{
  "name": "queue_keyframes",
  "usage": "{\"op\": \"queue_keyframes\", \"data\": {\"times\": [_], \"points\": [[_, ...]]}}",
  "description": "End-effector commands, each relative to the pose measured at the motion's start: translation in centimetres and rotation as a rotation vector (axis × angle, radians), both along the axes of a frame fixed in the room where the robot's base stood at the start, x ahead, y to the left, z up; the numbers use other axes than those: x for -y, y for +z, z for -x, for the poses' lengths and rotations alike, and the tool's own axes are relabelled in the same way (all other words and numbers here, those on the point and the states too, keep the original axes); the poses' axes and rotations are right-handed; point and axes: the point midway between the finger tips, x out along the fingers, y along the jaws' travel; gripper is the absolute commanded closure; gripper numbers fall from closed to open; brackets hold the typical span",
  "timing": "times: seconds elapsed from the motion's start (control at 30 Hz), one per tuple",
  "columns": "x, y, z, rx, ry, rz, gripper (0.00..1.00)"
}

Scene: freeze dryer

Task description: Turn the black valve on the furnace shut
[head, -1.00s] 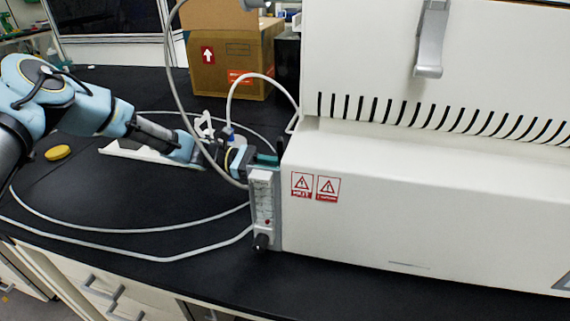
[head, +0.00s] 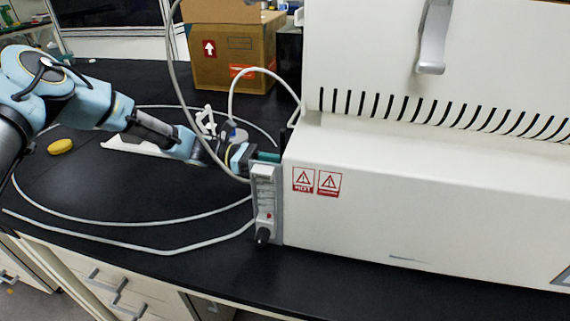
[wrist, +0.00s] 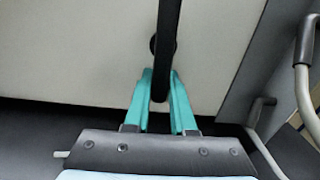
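The black valve (wrist: 167,40) shows in the wrist view as a long dark bar. It runs from the top edge down between my fingers, in front of a round dark hub on the pale furnace wall. My gripper (wrist: 162,80) has teal fingers, one along each side of the bar and close against it, so it appears shut on the bar. In the head view my gripper (head: 268,157) reaches the left end of the white furnace (head: 420,200). The valve there is mostly hidden behind the flow meter and my gripper.
A flow meter (head: 264,195) with a black knob stands at the furnace's front left corner. A white hose (head: 130,250) loops over the black bench (head: 100,195). A cardboard box (head: 225,65) stands behind.

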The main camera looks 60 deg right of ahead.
Motion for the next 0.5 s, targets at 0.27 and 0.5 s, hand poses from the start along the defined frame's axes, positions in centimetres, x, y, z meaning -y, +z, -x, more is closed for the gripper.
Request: {"op": "queue_keyframes", "data": {"times": [0.27, 0.5], "points": [[-0.04, -0.05, -0.01, 0.000, 0.000, 0.000, 0.47], [-0.04, -0.04, -0.08, 0.000, 0.000, 0.001, 0.47]]}}
